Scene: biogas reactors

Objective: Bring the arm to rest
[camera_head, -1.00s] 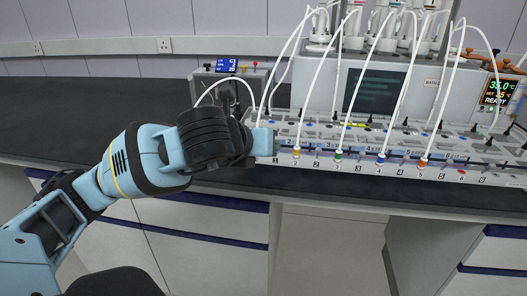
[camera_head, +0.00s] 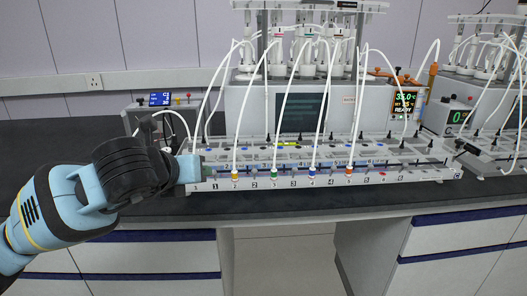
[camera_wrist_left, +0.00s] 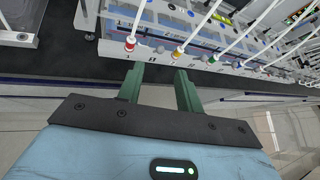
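My left arm reaches in from the left in the head view, and its gripper (camera_head: 197,166) is at the left end of the white numbered reactor rack (camera_head: 400,176). In the left wrist view the two green fingers of the left gripper (camera_wrist_left: 158,82) stand apart with nothing between them. They point toward the front edge of the rack (camera_wrist_left: 150,62), near a red-tipped tube (camera_wrist_left: 131,44) and a yellow-tipped one (camera_wrist_left: 178,53). From these views I cannot tell whether the fingers touch the rack. My right arm and gripper are not in view.
White tubes run from the bottles above down to coloured connectors (camera_head: 312,172). A small grey device (camera_head: 160,108) with a blue display stands behind my left wrist. A second unit (camera_head: 448,115) stands at the right. The dark bench (camera_head: 60,140) is clear at the left.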

